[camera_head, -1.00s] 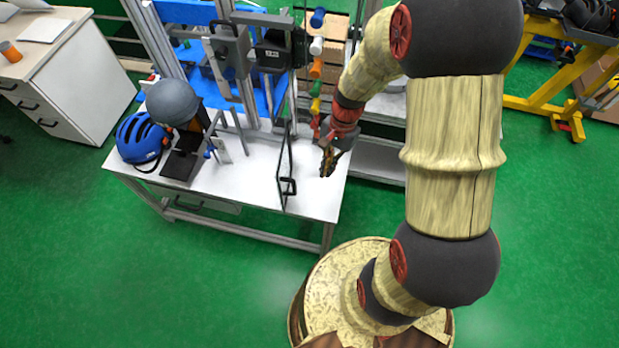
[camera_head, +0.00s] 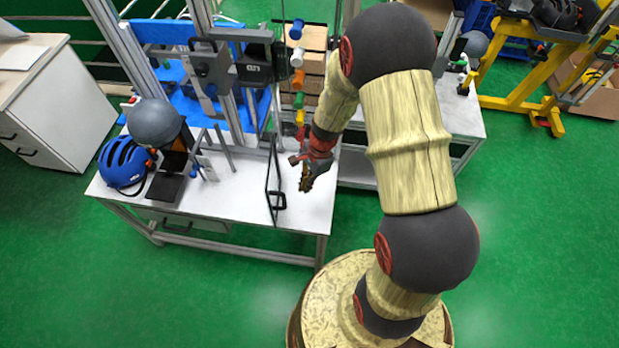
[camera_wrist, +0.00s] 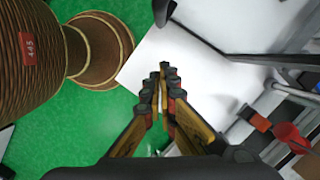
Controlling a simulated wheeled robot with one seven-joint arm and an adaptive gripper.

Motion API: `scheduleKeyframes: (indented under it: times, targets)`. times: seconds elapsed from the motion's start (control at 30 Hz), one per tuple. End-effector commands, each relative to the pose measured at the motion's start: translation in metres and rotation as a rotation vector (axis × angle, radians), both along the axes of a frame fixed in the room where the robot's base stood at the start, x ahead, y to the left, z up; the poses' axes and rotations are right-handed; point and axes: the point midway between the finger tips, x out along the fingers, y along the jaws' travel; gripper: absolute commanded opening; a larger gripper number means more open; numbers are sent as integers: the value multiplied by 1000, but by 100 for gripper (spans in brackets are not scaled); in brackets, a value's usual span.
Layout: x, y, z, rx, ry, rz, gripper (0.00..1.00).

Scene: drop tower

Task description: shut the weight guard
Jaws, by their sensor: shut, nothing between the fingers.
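The weight guard (camera_head: 272,172) is a clear panel with a thin dark frame and a black handle (camera_head: 279,201) near the table's front edge. It stands swung out from the drop tower towards the front, so it is open. My gripper (camera_head: 305,187) is just right of the guard, over the white table top, apart from the handle in this view. In the wrist view my gripper (camera_wrist: 163,78) is shut and empty, with fingertips over the white table. A dark bar and handle-like part (camera_wrist: 163,12) show at the top of that view, likely the guard.
The tower's metal posts and dark carriage (camera_head: 212,68) stand behind. Coloured knobs (camera_head: 298,78) line a post behind my gripper. Green floor is free in front.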

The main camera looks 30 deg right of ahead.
Motion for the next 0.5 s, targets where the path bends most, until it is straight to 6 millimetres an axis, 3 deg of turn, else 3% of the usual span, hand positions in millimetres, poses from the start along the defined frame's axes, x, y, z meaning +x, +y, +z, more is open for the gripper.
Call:
scheduleKeyframes:
  times: [0.07,0.3,0.5]
  targets:
    - [-1,4,-17,0,3,1,0]
    - [-3,36,-13,-1,0,4,0]
    - [-4,43,-12,-1,0,1,0]
